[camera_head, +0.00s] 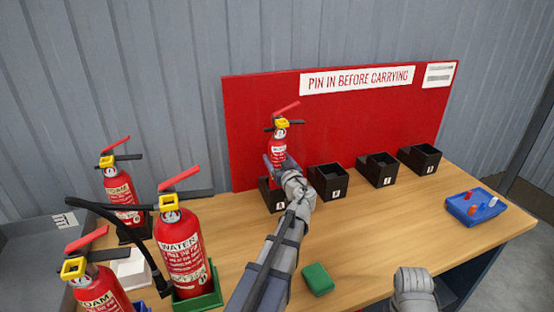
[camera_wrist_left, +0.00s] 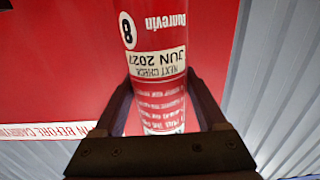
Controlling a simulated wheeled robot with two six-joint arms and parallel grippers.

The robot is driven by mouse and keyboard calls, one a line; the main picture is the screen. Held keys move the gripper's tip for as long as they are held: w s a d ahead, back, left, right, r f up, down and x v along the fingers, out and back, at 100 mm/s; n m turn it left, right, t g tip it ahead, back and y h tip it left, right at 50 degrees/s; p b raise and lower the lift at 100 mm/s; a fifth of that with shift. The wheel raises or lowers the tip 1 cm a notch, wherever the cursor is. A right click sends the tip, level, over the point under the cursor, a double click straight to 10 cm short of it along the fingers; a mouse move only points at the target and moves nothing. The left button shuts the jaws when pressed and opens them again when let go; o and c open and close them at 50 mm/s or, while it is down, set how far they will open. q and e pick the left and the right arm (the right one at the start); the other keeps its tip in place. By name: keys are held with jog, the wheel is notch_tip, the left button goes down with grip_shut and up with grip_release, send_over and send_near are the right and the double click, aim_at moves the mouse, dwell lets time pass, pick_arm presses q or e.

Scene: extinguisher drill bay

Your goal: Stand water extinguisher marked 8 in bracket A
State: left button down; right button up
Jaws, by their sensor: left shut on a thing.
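The red extinguisher (camera_head: 279,147) with a yellow collar and red lever stands upright against the red board at the back. In the left wrist view it (camera_wrist_left: 156,60) shows an 8 in a white circle and a "JUN 2027" check label. My left gripper (camera_head: 279,168) is shut around its body, one finger on each side in the wrist view. Bracket A (camera_head: 269,195), a black open box, is directly below the gripper. The extinguisher's bottom is hidden behind my gripper, so I cannot tell whether it is inside the bracket. My right gripper's fingers are not in view.
Several more black brackets (camera_head: 329,182) run to the right along the board. A water extinguisher (camera_head: 183,255) in a green tray (camera_head: 208,299) and other extinguishers (camera_head: 122,193) crowd the left. A green block (camera_head: 318,279) and a blue tray (camera_head: 477,208) lie on the bench.

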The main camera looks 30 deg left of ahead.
pick_arm(q)
jog(key=shift+f+b, duration=0.65)
dwell(0.3)
grip_release()
jog(key=v, duration=0.8)
jog(key=shift+a, duration=0.15)
